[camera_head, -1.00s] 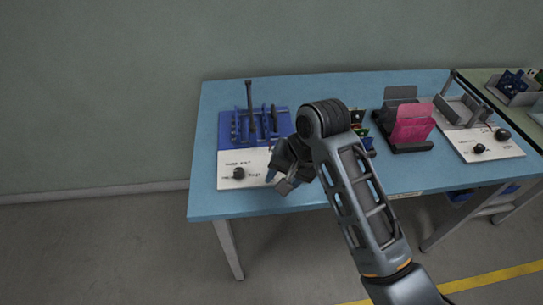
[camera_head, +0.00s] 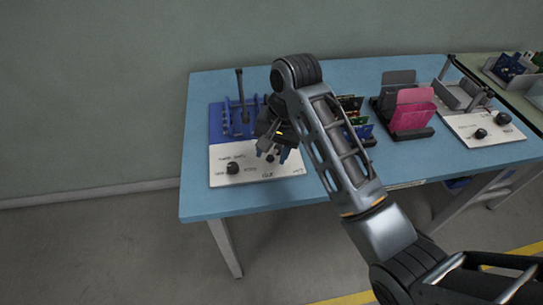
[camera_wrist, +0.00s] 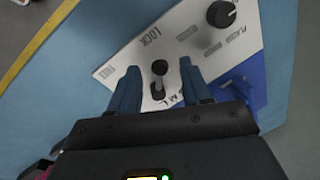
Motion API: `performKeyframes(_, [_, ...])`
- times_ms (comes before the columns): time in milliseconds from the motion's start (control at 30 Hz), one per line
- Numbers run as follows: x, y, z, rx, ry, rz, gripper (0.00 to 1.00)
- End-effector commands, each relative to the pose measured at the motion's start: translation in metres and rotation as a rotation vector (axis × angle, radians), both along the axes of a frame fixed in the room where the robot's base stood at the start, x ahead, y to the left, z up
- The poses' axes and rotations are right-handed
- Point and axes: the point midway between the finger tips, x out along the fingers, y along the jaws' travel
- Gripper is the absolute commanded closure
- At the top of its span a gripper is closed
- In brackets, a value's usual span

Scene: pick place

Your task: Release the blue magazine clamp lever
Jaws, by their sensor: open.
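The blue magazine fixture (camera_head: 216,122) stands at the left of the blue table, with slotted blue parts and an upright dark post. Its white panel (camera_head: 215,172) is in front, with printed labels. My gripper (camera_head: 272,154) is over the right part of the panel. In the wrist view its two blue fingers (camera_wrist: 160,66) are open, one on each side of the lever, with gaps visible. I cannot tell the fingertips' height above the panel.
A black round knob (camera_head: 232,168) is on the same panel at left. To the right are small coloured boards in a rack (camera_head: 360,128), a pink plate in a dark holder (camera_head: 410,113) and another white panel (camera_head: 470,128). The table's front edge lies close by.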

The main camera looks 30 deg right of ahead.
Motion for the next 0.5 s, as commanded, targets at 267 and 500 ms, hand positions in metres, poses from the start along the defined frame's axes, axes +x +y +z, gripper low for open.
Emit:
performKeyframes(267, [0.0013,0.0017,-0.0135,0.0,0.0,-0.001,0.52])
performKeyframes(500, [0.0014,0.0017,-0.0135,0.0,0.0,0.0,0.57])
